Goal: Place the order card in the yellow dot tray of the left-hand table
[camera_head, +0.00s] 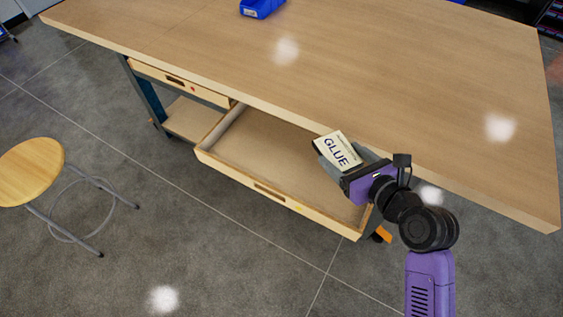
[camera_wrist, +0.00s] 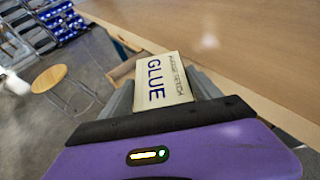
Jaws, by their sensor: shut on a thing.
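A cream card (camera_head: 338,152) printed with "GLUE" in dark letters and a smaller line of text is held in my gripper (camera_head: 340,158). In the wrist view the card (camera_wrist: 163,80) stands between the two grey fingers, its printed face toward the camera. My gripper is shut on it, over the right part of an open wooden drawer (camera_head: 280,200) at the table's front edge. The drawer looks empty in the part I can see.
The wooden workbench (camera_head: 400,90) has a mostly clear top, with a blue bin (camera_head: 262,8) at its far edge. A shut drawer (camera_head: 180,84) with a red dot lies left of the open one. A round stool (camera_head: 32,170) stands on the floor at left.

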